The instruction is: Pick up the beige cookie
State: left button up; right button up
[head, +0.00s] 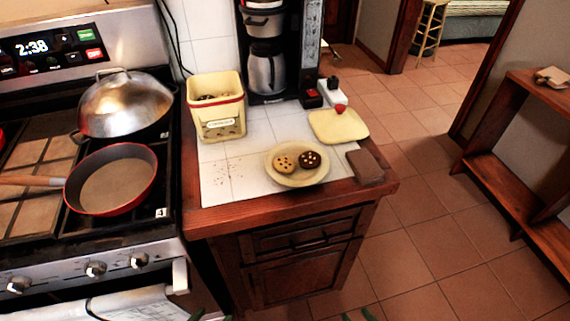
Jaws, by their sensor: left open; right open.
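The beige cookie (284,163) with dark chips lies on the left side of a round cream plate (297,181) on the white-tiled counter. A dark brown cookie (310,160) with light chips lies beside it on the right. Only the tips of my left gripper (212,316) show at the bottom edge, in front of the cabinet. The tips of my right gripper (359,316) show at the bottom edge further right. Both are open, low and well short of the plate, with nothing seen between their fingers. The rest of both grippers is out of view.
A cream cookie jar (216,106) stands at the counter's left, near a coffee maker (266,50) at the back. A pale yellow lid (339,126) and a brown block (365,166) lie right of the plate. A red pan (112,180) sits on the stove.

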aim_at(284, 165)
jog(key=k+u, duration=0.15)
jog(key=k, duration=0.5)
jog(key=u, duration=1.35)
jog(key=l+u, duration=0.15)
jog(key=l, duration=2.85)
jog(key=i+j, duration=0.1)
jog(key=j, duration=0.2)
jog(key=i+j, duration=0.1)
jog(key=j, duration=0.2)
